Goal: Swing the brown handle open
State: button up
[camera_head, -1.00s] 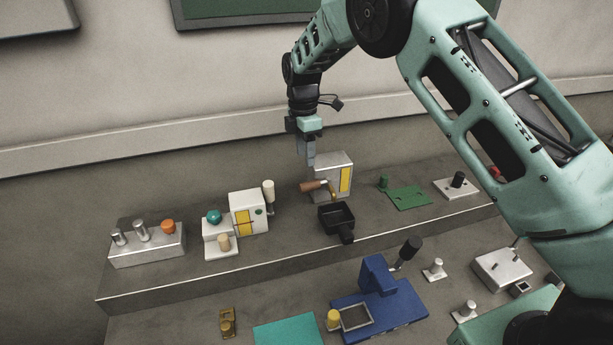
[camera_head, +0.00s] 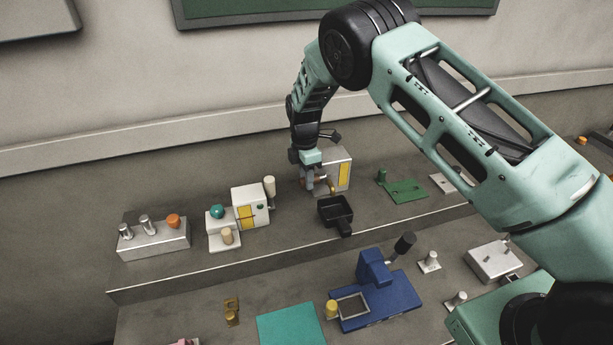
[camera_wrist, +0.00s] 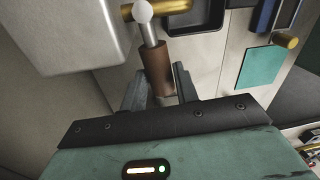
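The brown handle (camera_wrist: 157,70) is a short cylinder on a metal pin, joined to a brass arm (camera_wrist: 165,7) in the wrist view. In the head view, the brass arm (camera_head: 332,188) shows at the front of a light grey box (camera_head: 341,160) with a yellow panel, on the raised shelf. My gripper (camera_wrist: 159,80) is down at the handle, with one finger on each side of it. The fingers look open, with a narrow gap beside the handle; contact is hard to tell. In the head view, my gripper (camera_head: 309,184) largely hides the handle.
A black open tray (camera_head: 336,212) stands just in front of the grey box. A white block with a yellow panel (camera_head: 250,207) stands to the left, and a green plate (camera_head: 406,191) to the right. A blue fixture (camera_head: 378,303) sits on the lower level.

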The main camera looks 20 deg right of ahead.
grip_shut()
jog(key=shift+w+f+m+b, duration=0.35)
jog(key=shift+m+b, duration=0.25)
jog(key=shift+b, duration=0.6)
jog(key=shift+w+d+r+m+y+b, duration=0.2)
jog(key=shift+w+m+b, duration=0.45)
jog(key=shift+m+b, duration=0.45)
jog(key=shift+w+d+r+m+y+b, duration=0.1)
jog(key=shift+w+r+m+b, duration=0.1)
jog(key=shift+w+m+b, duration=0.65)
jog(key=shift+s+m, duration=0.25)
jog(key=o, duration=0.6)
grip_release()
jog(key=shift+c, duration=0.2)
